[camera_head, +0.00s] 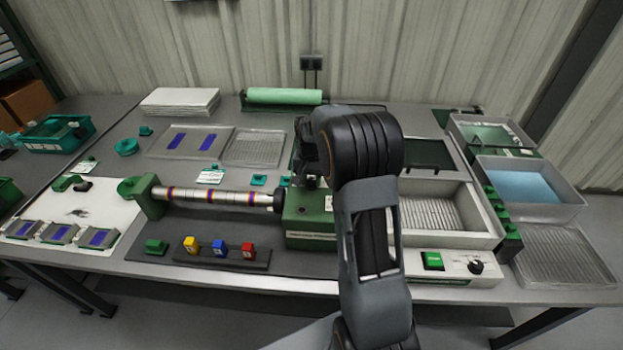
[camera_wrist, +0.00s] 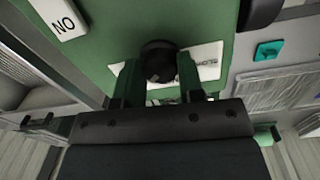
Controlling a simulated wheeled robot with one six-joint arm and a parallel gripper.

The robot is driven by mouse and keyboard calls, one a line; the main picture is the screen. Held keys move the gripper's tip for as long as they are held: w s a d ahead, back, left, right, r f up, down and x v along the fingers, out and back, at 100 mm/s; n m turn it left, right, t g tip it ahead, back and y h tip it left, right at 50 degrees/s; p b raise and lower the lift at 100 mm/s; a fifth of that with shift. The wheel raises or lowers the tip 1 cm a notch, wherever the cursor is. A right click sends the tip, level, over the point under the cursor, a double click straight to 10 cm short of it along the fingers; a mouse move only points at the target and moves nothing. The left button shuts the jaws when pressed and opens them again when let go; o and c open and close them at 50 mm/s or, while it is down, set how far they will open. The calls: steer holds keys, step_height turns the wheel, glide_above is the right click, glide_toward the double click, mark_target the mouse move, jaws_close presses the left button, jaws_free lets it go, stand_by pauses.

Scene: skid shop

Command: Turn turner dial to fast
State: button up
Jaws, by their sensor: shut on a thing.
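The turner is a green box (camera_head: 308,232) with a striped horizontal roll (camera_head: 215,197) running left from it to a green end support (camera_head: 148,196). In the wrist view the box's green top (camera_wrist: 125,35) fills much of the picture. The round black dial (camera_wrist: 158,58) sits on it over a white label, mostly covered. My gripper (camera_wrist: 158,75) has its two green fingers on either side of the dial, shut on it. In the head view my gripper (camera_head: 309,172) is over the box top, partly behind my arm. The dial's setting cannot be read.
A white label (camera_wrist: 62,14) with black letters is near the dial. A white tray (camera_head: 470,238) and a control panel with a green switch (camera_head: 433,261) and black knob (camera_head: 476,267) lie right of my arm. Yellow, blue and red blocks (camera_head: 220,248) stand in front.

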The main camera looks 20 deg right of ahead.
mark_target(311, 181)
steer(key=shift+r+m, duration=0.1)
steer(key=shift+m, duration=0.7)
steer(key=o, duration=0.9)
step_height(311, 181, up, 14)
steer(key=shift+w+f, duration=0.15)
stand_by(0.8)
